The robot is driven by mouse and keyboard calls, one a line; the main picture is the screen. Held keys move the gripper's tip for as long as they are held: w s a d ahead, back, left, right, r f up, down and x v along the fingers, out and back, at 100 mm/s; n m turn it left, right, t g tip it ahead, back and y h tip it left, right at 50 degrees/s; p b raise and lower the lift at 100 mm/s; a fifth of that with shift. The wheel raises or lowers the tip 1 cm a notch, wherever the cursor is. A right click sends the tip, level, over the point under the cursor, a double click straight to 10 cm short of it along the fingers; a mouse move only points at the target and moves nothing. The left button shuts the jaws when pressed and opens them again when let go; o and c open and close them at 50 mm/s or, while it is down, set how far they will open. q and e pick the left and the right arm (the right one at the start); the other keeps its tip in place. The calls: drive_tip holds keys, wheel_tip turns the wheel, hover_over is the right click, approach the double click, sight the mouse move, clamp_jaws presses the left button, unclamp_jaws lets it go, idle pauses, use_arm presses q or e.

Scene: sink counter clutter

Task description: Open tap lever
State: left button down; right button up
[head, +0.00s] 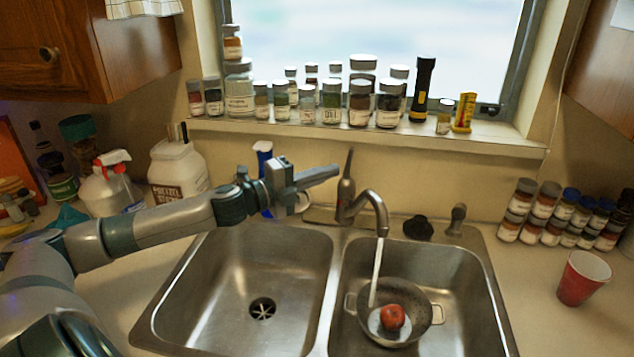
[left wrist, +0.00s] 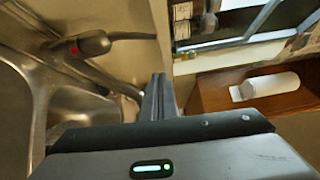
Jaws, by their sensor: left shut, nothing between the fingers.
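The tap (head: 346,200) stands behind the sink divider, with a curved spout over the right basin. Its thin lever (head: 349,162) points up from the tap body. A pale stream of water (head: 376,272) runs from the spout. My left gripper (head: 335,169) is shut and empty, its fingertips just left of the lever near its upper part; whether they touch it is unclear. In the left wrist view the shut fingers (left wrist: 158,97) show apart from the tap body (left wrist: 92,43) and the lever (left wrist: 135,36). My right gripper is not in view.
A colander (head: 425,325) with a red round fruit (head: 392,317) sits in the right basin. The left basin (head: 250,260) is empty. A blue bottle (head: 263,165) stands behind my left wrist. Jars (head: 331,98) and a flashlight (head: 422,88) line the sill.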

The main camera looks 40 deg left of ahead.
use_arm(q)
drive_tip(key=shift+b+v, duration=0.5)
drive_tip(key=shift+v, duration=0.75)
